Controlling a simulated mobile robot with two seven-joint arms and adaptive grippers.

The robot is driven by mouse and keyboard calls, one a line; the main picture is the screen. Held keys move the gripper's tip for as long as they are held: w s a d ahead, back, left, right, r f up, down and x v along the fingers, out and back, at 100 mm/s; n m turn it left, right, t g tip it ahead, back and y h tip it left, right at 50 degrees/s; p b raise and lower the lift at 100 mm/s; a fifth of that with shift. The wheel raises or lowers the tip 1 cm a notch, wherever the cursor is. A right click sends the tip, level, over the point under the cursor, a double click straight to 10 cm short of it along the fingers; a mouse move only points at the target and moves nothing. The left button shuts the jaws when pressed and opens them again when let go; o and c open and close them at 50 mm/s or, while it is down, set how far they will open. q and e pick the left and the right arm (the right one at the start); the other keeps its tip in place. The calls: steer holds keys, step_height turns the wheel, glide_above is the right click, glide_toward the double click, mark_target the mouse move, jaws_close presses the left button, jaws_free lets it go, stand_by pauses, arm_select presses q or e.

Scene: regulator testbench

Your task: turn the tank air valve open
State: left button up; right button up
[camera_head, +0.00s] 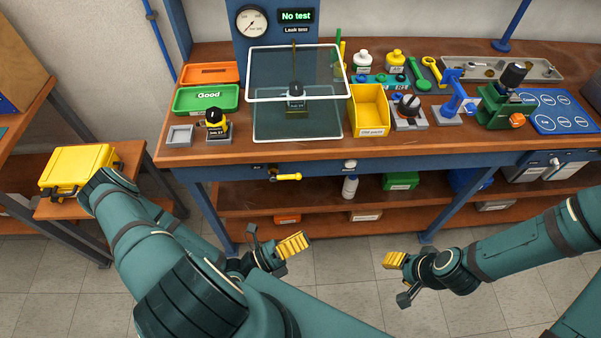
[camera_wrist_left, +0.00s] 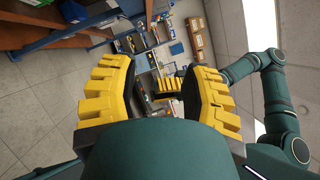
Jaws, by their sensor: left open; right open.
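A valve with a yellow lever handle (camera_head: 287,177) sits on the front edge of the workbench, left of centre; it looks like the tank air valve. The lever lies roughly level and points right. My left gripper (camera_head: 274,240) is open and empty, below and in front of the bench, apart from the valve. In the left wrist view its two yellow-padded fingers (camera_wrist_left: 160,92) are spread wide with nothing held. My right gripper (camera_head: 397,278) is open and empty, to the right in front of the bench. The valve cannot be made out in the left wrist view.
A gauge (camera_head: 252,22) and a display reading "No test" (camera_head: 296,16) stand above a clear-shielded test station (camera_head: 297,120). A green "Good" tray (camera_head: 206,99), a yellow bin (camera_head: 369,112) and tools crowd the bench. A lower shelf (camera_head: 330,200) runs beneath. The floor in front is clear.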

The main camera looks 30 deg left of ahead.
mark_target(291, 175)
arm_select(q)
steer(key=w+a+f+n+t+y, duration=0.2)
steer(key=a+n+t+y, duration=0.2)
steer(key=a+n+y, duration=0.75)
steer(key=w+r+y, duration=0.1)
steer(key=w, duration=0.3)
steer(key=w+n+y, duration=0.1)
steer(key=w, duration=0.3)
steer(key=w+r+y, duration=0.1)
steer(key=w, duration=0.4)
steer(key=shift+d+r+n+y, duration=0.2)
steer(key=shift+r+n+y, duration=0.05)
steer(key=shift+r, duration=0.05)
jaws_close()
